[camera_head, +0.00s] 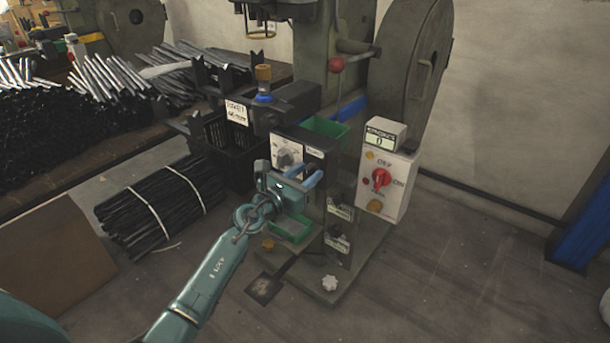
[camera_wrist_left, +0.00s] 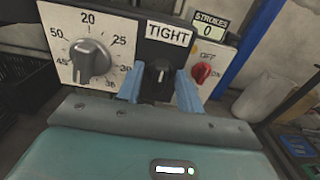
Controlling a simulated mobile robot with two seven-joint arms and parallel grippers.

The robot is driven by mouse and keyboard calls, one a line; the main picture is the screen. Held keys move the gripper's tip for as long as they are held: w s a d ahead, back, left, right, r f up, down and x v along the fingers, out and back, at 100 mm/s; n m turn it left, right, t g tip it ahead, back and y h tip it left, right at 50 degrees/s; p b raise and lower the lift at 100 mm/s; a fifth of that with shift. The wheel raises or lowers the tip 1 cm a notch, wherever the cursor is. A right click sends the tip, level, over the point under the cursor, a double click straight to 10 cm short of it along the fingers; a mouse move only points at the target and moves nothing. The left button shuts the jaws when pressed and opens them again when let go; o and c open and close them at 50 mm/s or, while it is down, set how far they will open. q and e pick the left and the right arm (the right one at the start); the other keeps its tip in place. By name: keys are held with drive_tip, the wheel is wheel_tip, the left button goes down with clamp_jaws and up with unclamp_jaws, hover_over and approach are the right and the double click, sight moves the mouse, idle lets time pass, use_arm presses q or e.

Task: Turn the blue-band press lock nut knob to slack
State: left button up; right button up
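The lock nut knob (camera_wrist_left: 158,72) is black with a pale pointer mark and stands below a plate reading TIGHT (camera_wrist_left: 168,34) in the left wrist view. My left gripper (camera_wrist_left: 160,90) is open, with one blue fingertip on each side of the knob and visible gaps between. In the head view my left gripper (camera_head: 299,184) is at the press's front panel and the knob is hidden there. The press (camera_head: 345,75) has a blue ring (camera_head: 263,98) beside its column. My right gripper is not in view.
A numbered dial (camera_wrist_left: 90,60) sits left of the knob; it also shows in the head view (camera_head: 285,158). A switch box (camera_head: 388,185) with a red knob and a counter reading 0 stands right.

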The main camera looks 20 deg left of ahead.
use_arm(q)
clamp_jaws()
